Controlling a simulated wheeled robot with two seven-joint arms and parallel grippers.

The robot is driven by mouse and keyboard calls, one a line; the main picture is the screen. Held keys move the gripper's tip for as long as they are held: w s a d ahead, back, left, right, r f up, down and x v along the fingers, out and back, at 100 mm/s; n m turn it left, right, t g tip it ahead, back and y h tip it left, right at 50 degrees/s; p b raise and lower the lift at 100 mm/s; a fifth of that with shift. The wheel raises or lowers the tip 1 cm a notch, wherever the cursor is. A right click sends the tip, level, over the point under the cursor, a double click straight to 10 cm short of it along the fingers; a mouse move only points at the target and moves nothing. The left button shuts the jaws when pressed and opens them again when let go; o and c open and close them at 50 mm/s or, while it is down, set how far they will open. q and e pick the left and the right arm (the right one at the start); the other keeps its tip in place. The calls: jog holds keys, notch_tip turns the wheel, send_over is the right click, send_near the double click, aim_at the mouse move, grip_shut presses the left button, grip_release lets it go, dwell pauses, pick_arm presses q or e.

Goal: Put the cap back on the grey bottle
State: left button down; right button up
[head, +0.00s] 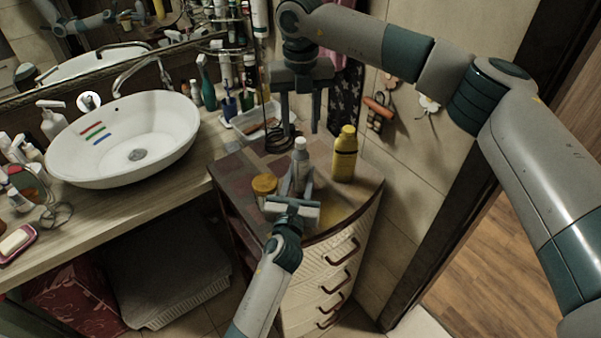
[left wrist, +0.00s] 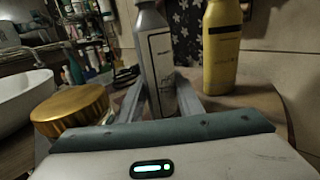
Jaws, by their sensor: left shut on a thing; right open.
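The grey bottle (head: 300,165) stands upright on the corner cabinet top. A pale, narrower piece shows at its top; I cannot tell whether it is the cap or the bare neck. My left gripper (head: 300,186) is shut on the bottle's lower body. In the left wrist view the grey bottle (left wrist: 157,55) stands between the fingers of my left gripper (left wrist: 163,98), with its top cut off by the frame. My right gripper (head: 300,118) is open and empty, fingers pointing down, just above and behind the bottle's top. I see no separate loose cap.
A yellow bottle (head: 345,157) stands close to the right of the grey bottle. A gold-lidded jar (head: 264,185) stands close to the left. A white tray (head: 248,122) with small items lies behind left. The basin (head: 125,140) is farther left. Bare cabinet top shows at front right.

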notch_tip(320, 180, up, 8)
dwell(0.4)
jog(key=shift+r, duration=0.1)
pick_arm(q)
jog(key=c, duration=1.2)
grip_release()
jog(key=shift+o, duration=0.2)
jog(key=shift+s, duration=0.1)
jog(key=s+a+b, duration=0.1)
jog(key=s, duration=0.4)
jog(key=s+b, duration=0.1)
jog(key=s, duration=0.4)
jog(key=s+a+b, duration=0.1)
jog(key=s, duration=0.4)
jog(key=shift+s+a+f, duration=0.1)
jog(key=shift+s+a, duration=0.2)
jog(key=shift+s, duration=0.05)
jog(key=shift+s+a, duration=0.15)
jog(key=shift+s, duration=0.5)
pick_arm(e)
jog(key=shift+f, duration=1.7)
